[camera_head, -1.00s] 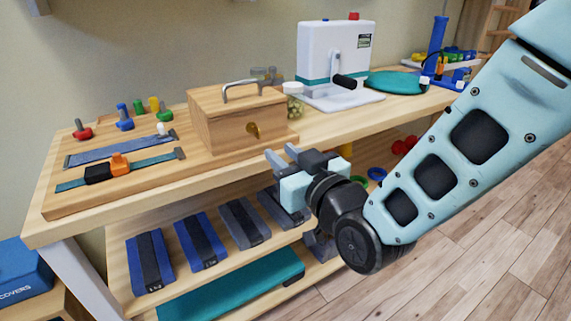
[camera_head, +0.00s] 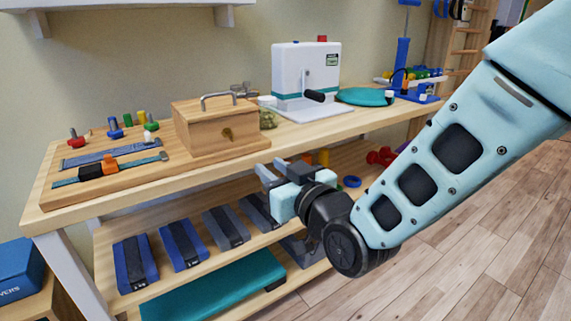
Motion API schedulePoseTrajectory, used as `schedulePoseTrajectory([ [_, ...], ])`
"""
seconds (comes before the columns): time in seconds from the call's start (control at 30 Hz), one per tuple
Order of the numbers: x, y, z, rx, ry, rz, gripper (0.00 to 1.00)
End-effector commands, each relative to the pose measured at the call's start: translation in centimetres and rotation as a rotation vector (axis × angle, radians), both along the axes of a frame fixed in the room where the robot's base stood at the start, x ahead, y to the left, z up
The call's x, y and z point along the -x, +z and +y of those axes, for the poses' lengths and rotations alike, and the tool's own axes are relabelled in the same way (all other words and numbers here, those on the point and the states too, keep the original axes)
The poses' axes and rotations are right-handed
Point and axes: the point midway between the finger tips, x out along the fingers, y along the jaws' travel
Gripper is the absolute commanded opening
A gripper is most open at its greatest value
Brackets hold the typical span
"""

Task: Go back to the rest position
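My gripper (camera_head: 272,172) is at the front edge of the wooden bench (camera_head: 325,138), in front of the wooden box and a little below the bench top in the picture. Its two grey fingers point to the upper left and stand apart with nothing between them. My pale blue arm comes in from the upper right and hides part of the lower shelf and the floor.
A wooden box (camera_head: 222,127) with a metal handle stands on the bench. A white machine (camera_head: 306,68) and a teal disc (camera_head: 366,96) stand farther right. Dark and blue weights (camera_head: 182,246) lie on the shelf below. The wood floor (camera_head: 470,235) at right is clear.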

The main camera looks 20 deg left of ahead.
Motion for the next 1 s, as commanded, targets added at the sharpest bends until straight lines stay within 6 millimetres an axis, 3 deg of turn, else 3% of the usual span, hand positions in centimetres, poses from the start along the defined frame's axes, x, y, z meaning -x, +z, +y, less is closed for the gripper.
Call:
schedulePoseTrajectory([
  [0.17, 0.1, -0.1, -0.4, 0.021, 0.000, 0.022, 0.26],
  [0.37, 1.4, -1.6, -3.7, 0.201, -0.005, 0.205, 0.26],
  [0.57, 5.6, -4.4, -10.4, 0.465, -0.022, 0.483, 0.26],
  [0.7, 9.9, -5.9, -16.0, 0.645, -0.047, 0.678, 0.26],
  [1.0, 18.6, -7.1, -26.1, 0.935, -0.113, 1.009, 0.26],
])
